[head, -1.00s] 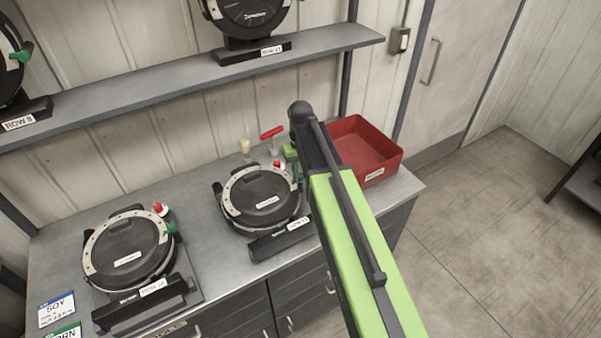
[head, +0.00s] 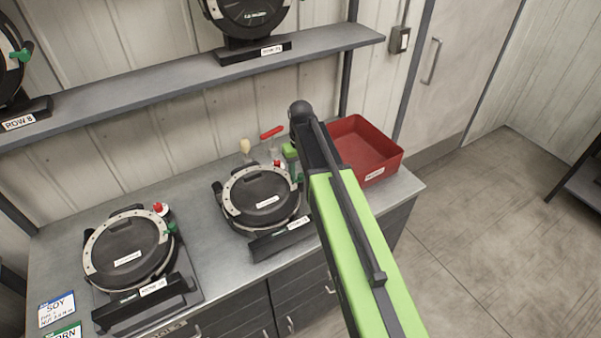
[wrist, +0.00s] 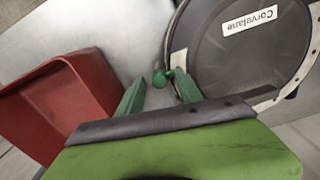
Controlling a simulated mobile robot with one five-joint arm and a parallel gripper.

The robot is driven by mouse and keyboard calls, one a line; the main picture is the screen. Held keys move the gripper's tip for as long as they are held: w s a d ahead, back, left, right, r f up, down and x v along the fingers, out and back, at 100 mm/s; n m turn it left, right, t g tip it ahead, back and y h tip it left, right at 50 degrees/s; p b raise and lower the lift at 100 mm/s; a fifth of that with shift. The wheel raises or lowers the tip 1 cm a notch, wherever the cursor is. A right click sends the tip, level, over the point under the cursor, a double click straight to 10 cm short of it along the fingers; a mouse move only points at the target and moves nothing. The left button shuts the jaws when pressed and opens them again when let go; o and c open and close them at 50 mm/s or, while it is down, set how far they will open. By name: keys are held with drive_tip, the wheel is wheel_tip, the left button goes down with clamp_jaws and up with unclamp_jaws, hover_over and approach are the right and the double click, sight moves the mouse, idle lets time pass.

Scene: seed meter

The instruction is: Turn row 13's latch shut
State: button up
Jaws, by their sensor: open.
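A round black seed meter (head: 262,195) with a pale rim stands on the right part of the bench. The label on its base (head: 298,223) starts with "ROW 1"; its last digit is too blurred to be sure. In the wrist view this meter (wrist: 245,65) fills the upper right, its plate upside down. Its green latch (wrist: 163,76) sticks out from the rim. My gripper (wrist: 160,78) is open, with one green finger on each side of the latch; I cannot tell whether either touches it. In the head view my arm hides most of the gripper.
A red bin (head: 368,150) stands close on the right of the meter, and shows left in the wrist view (wrist: 62,105). Another meter (head: 128,250) sits at the bench's left. A red-handled tool (head: 271,132) stands behind. A shelf (head: 180,85) with more meters runs above.

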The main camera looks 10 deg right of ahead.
sight(301, 175)
wheel_tip(301, 175, up, 17)
drive_tip(key=p, duration=1.7)
drive_tip(key=shift+r, duration=0.2)
